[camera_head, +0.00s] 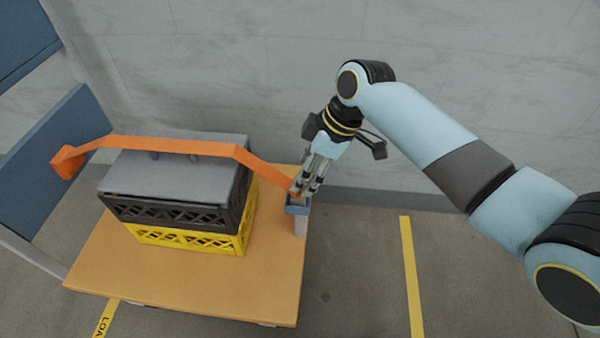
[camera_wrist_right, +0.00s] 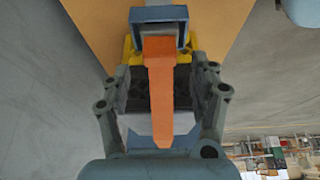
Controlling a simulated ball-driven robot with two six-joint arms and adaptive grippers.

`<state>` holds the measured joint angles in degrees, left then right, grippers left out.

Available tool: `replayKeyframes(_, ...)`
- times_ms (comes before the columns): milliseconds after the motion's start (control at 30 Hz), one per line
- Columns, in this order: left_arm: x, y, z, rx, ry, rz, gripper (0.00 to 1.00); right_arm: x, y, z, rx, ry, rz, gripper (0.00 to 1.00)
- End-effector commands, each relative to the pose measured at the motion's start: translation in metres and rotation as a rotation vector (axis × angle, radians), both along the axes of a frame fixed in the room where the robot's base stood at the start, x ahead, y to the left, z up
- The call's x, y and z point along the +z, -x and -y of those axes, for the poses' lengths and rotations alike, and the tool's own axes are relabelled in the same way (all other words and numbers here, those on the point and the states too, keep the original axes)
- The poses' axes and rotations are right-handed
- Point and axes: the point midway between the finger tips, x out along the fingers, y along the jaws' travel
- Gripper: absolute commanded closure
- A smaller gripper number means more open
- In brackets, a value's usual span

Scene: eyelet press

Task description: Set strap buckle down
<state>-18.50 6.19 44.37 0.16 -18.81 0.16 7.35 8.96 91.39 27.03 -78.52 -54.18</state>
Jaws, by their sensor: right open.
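The orange strap (camera_head: 190,146) runs from the left, over the stacked crates, down to a small blue-grey bracket (camera_head: 298,209) at the right edge of the cart. My right gripper (camera_head: 302,188) is just above this bracket, at the strap's right end. In the right wrist view the gripper (camera_wrist_right: 162,105) is open, its fingers apart on both sides of the strap (camera_wrist_right: 160,95). The strap end reaches into the U-shaped bracket (camera_wrist_right: 160,14). A greyish piece at the strap end, seemingly the buckle (camera_wrist_right: 160,30), sits inside the bracket, partly hidden. My left gripper is out of view.
A dark crate (camera_head: 170,213) with a grey lid (camera_head: 180,178) stands on a yellow crate (camera_head: 190,240). They rest on an orange cart deck (camera_head: 200,285). A blue panel (camera_head: 40,180) stands at the left. The floor right of the cart is clear, with a yellow line (camera_head: 412,280).

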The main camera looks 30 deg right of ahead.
Motion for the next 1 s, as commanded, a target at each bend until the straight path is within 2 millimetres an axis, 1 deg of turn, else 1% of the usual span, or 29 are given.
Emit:
replayKeyframes(33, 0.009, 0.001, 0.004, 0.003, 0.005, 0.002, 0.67, 0.019, 0.002, 0.005, 0.000, 0.002, 0.005, 0.39)
replayKeyframes(100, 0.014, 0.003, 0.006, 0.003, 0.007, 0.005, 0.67, 0.033, 0.006, 0.010, 0.001, 0.003, 0.005, 0.39)
replayKeyframes(200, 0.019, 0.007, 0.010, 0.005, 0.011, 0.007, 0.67, 0.052, 0.011, 0.016, 0.000, 0.002, 0.004, 0.39)
replayKeyframes(333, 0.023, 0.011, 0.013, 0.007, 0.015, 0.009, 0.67, 0.068, 0.015, 0.022, 0.001, 0.001, 0.003, 0.39)
replayKeyframes(500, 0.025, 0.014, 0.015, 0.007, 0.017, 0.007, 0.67, 0.076, 0.018, 0.025, 0.000, 0.001, 0.001, 0.39)
replayKeyframes(1000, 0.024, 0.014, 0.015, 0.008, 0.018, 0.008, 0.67, 0.076, 0.018, 0.025, -0.001, 0.000, 0.000, 0.39)
